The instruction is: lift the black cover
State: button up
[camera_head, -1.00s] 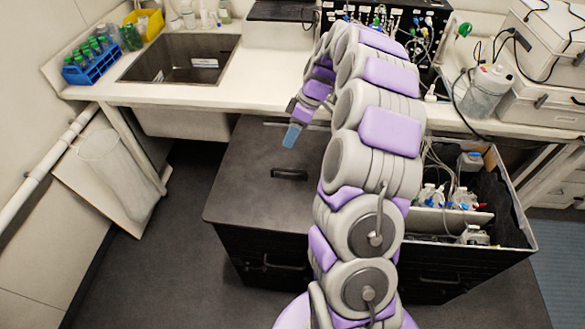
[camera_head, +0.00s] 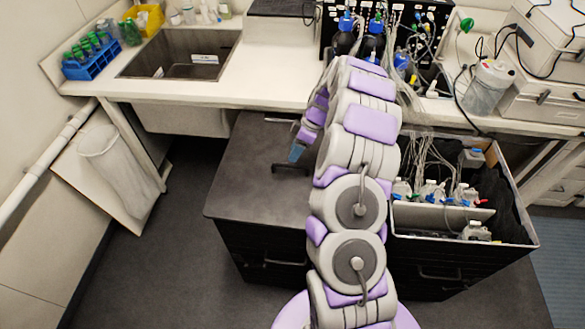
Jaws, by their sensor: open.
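The black cover (camera_head: 250,185) lies flat on the left part of a black box (camera_head: 262,262) on the floor, below the bench. A dark handle (camera_head: 288,167) stands on top of the cover. My gripper (camera_head: 295,155), with a blue tip, is directly over the handle and looks very close to it. Whether it touches the handle cannot be told. The cover's right side is hidden behind my arm.
The box's right part (camera_head: 470,240) is uncovered and holds several bottles with tubing. The bench (camera_head: 215,98) with a sink (camera_head: 180,58) runs behind. A bin with a clear liner (camera_head: 120,170) stands at left.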

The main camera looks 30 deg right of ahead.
aim_at(288, 167)
jog(key=x, duration=0.3)
jog(key=shift+a+r, duration=0.1)
jog(key=shift+a, duration=0.1)
jog(key=f+b, duration=0.1)
jog(key=f, duration=0.3)
jog(key=shift+a+b, duration=0.35)
jog(key=shift+a+f, duration=0.2)
jog(key=shift+f, duration=0.15)
jog(key=shift+r, duration=0.1)
jog(key=shift+a, duration=0.1)
jog(key=shift+c, duration=0.9)
grip_shut()
